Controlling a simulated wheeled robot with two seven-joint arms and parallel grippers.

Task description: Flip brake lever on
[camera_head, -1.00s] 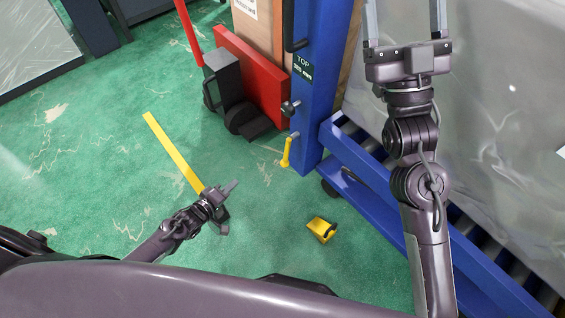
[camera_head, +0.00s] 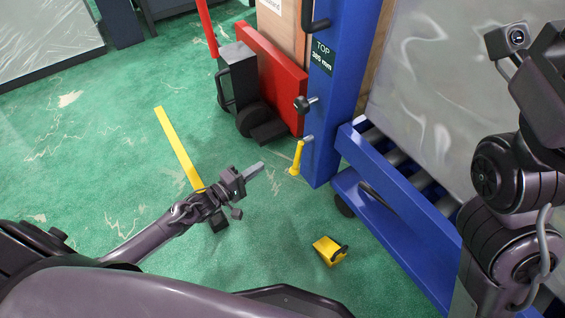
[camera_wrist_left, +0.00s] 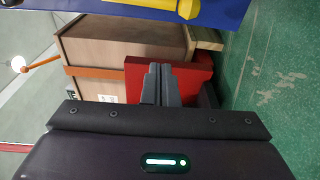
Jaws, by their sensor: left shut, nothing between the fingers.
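A yellow handle (camera_head: 296,158), which looks like the brake lever, hangs from a metal stub low on the blue post (camera_head: 327,130). Its lower end points down. My left gripper (camera_head: 258,168) is shut and empty, to the left of the handle and apart from it in the head view. In the left wrist view my shut fingers (camera_wrist_left: 161,80) point toward a red panel, and a yellow part (camera_wrist_left: 188,8) shows on a blue surface at the top edge. My right arm shows at the right edge of the head view, but its fingers are out of sight.
A black knob (camera_head: 304,104) sticks out of the post above the handle. A red-and-black pallet truck (camera_head: 242,85) stands behind. A small yellow block (camera_head: 328,250) lies on the green floor. A blue roller frame (camera_head: 395,215) is at right. A yellow floor stripe (camera_head: 178,148) runs at left.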

